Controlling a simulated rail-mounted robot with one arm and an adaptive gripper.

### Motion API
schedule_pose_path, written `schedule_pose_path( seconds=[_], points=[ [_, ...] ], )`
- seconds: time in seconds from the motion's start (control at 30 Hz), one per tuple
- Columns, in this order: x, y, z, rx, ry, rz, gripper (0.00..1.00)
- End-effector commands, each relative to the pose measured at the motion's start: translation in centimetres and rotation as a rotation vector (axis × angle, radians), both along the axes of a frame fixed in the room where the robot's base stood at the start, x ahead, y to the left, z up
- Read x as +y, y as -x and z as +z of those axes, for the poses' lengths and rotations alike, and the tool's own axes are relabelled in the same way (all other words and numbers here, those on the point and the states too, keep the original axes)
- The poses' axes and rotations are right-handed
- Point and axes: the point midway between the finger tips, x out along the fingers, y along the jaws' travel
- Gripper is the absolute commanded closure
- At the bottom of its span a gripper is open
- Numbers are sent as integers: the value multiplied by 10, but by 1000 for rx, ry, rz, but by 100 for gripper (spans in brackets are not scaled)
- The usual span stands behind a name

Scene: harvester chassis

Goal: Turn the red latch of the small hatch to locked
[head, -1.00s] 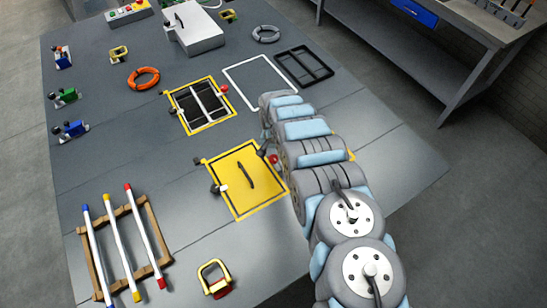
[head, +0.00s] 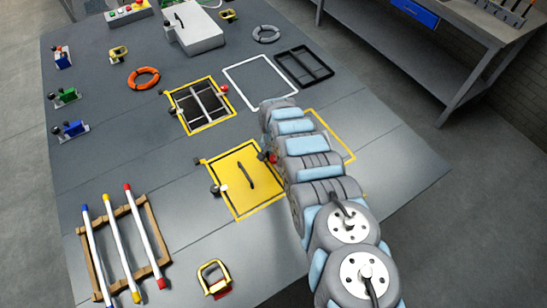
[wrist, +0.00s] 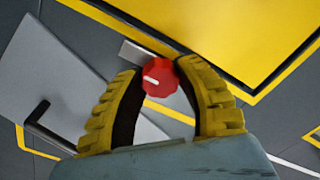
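The small hatch is a closed yellow lid (head: 240,195) with a black handle, framed by a yellow line, left of my arm in the head view. Its corner also fills the upper right of the wrist view (wrist: 235,35). The red latch (wrist: 160,82) is a round knob with a short white mark towards its left, on a pale metal strip beside the lid. It shows as a small red spot in the head view (head: 272,157). My gripper (wrist: 158,70) has its yellow fingers apart on either side of the knob. A small gap shows at the left; contact at the right is unclear.
A grey plate (wrist: 65,85) with a black handle lies left of the gripper in the wrist view. Behind the hatch is a barred opening (head: 202,105) with its own red knob (head: 224,89). A rack of coloured rods (head: 130,245) stands at the front left.

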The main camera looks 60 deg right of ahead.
Motion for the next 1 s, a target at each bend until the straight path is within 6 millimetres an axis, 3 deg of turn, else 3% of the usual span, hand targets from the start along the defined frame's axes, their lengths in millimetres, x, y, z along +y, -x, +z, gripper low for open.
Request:
schedule_pose_path(
  seconds=[0.47, 1.0],
  points=[
    [1, -1, 1, 0, 1, -59, 100],
    [1, -2, -2, 0, 1, -436, 100]
  ],
)
